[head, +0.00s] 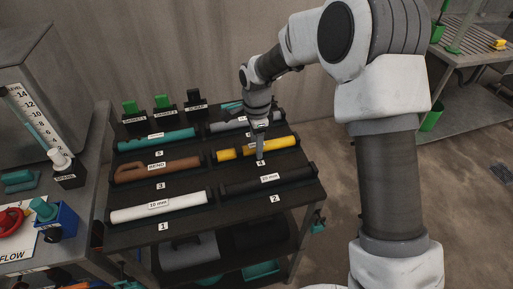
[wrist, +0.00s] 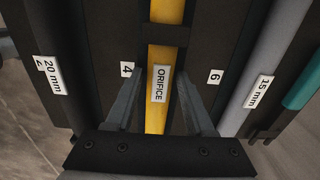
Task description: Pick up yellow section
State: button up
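The yellow section (head: 228,155) lies in its slot on the dark rack, above the number 4 label. In the wrist view the yellow section (wrist: 155,119) runs up the middle, with a white "ORIFICE" label (wrist: 160,84) and a dark band across it above the label. My gripper (head: 260,152) points down over it in the head view and covers part of it. In the wrist view my gripper (wrist: 160,78) is open, one finger on each side of the yellow section. I see a gap on both sides, and cannot tell how deep the fingertips reach.
The dark rack (head: 226,197) also holds a white 10 mm section (head: 147,208), a black 20 mm section (head: 245,184), a brown section (head: 165,170), a teal section (head: 175,138) and a grey 15 mm section (wrist: 265,75). Small labelled blocks (head: 163,104) stand behind. A blue bin (head: 58,224) is left.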

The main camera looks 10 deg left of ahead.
grip_shut()
jog(key=shift+r, duration=0.15)
